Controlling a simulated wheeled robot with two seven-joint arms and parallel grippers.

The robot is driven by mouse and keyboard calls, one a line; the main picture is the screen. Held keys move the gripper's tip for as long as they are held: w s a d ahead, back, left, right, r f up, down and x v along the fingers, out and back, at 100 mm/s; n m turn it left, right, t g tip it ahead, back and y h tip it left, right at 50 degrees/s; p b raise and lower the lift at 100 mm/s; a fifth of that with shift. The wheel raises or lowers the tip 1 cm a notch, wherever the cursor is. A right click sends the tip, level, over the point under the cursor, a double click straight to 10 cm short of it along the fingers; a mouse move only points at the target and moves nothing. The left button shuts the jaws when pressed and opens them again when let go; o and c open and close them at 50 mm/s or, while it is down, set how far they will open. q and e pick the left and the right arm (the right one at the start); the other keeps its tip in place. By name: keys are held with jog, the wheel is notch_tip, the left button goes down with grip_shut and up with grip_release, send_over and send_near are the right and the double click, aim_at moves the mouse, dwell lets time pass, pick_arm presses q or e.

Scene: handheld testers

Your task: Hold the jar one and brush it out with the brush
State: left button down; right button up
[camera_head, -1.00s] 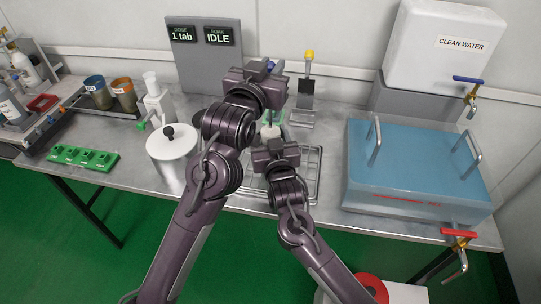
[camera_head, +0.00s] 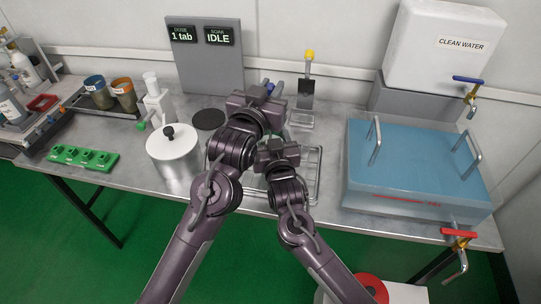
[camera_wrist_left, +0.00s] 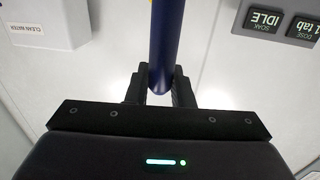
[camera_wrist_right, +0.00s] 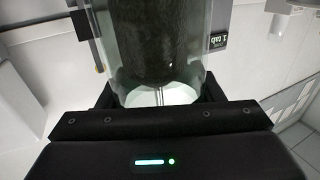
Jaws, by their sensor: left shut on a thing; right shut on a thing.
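My left gripper (camera_wrist_left: 161,82) is shut on the blue handle of the brush (camera_wrist_left: 164,40). In the head view, the left gripper (camera_head: 262,106) sits just above and behind my right gripper (camera_head: 276,150). In the right wrist view, my right gripper (camera_wrist_right: 158,98) is shut around a clear glass jar (camera_wrist_right: 113,62). A dark, bristly mass, apparently the brush head (camera_wrist_right: 157,40), fills much of the jar's inside, with a thin metal wire below it. In the head view, the jar is mostly hidden by my grippers.
A wire rack (camera_head: 312,180) lies below my right gripper. A lidded white pot (camera_head: 174,155) and a dark disc (camera_head: 208,119) are to the left. A blue lidded tank (camera_head: 412,165) stands right. A stand with a yellow top (camera_head: 307,85) is behind.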

pick_arm(q)
jog(key=shift+r, duration=0.1)
jog(key=shift+r, duration=2.4)
jog(key=shift+f, duration=2.5)
jog(key=shift+s, duration=0.65)
jog(key=shift+r, duration=2.55)
jog(key=shift+f, duration=0.15)
